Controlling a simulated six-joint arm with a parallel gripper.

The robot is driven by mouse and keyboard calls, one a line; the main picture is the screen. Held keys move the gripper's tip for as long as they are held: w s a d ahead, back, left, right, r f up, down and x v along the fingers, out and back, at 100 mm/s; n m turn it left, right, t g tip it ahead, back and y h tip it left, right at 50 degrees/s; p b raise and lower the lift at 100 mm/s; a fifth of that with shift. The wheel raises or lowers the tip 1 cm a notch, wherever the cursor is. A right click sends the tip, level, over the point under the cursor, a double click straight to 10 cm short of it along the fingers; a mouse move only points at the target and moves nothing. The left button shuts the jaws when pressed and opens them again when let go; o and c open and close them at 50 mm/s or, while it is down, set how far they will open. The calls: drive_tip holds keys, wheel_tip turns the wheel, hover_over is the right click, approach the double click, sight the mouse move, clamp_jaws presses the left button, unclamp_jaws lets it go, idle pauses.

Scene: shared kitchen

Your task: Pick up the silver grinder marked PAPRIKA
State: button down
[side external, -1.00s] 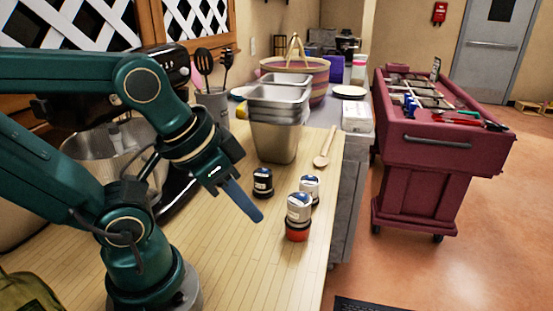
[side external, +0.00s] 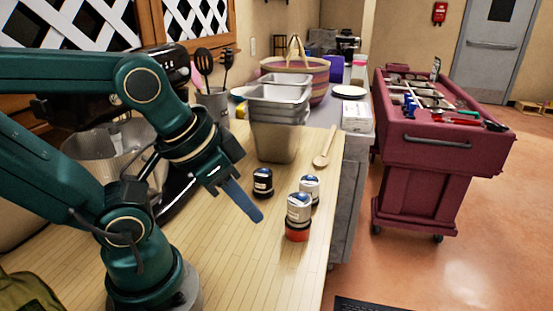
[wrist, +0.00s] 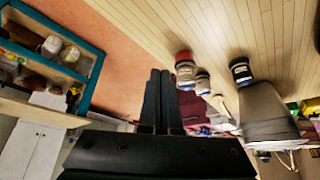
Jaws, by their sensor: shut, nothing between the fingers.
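Three small grinders stand upright close together on the wooden counter (side external: 225,265). The front one (side external: 298,208) has a pale band and red-orange base. Just behind it is a silvery-white one (side external: 309,190), and to the left a black one (side external: 263,184). No label is readable, so I cannot tell which says PAPRIKA. The wrist view shows the red-based one (wrist: 185,72), the silvery one (wrist: 203,84) and the black one (wrist: 240,71). My gripper (side external: 258,218) is shut and empty, left of the front grinder, apart from it. Its fingers also show in the wrist view (wrist: 161,75).
Stacked metal pans (side external: 277,135) stand behind the grinders, with a wooden spoon (side external: 322,161) to their right. A utensil holder (side external: 213,101) and a striped basket (side external: 318,80) are further back. A maroon cart (side external: 430,160) stands beyond the counter's right edge. The front counter is clear.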

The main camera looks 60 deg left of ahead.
drive_tip(key=shift+c, duration=0.2)
unclamp_jaws()
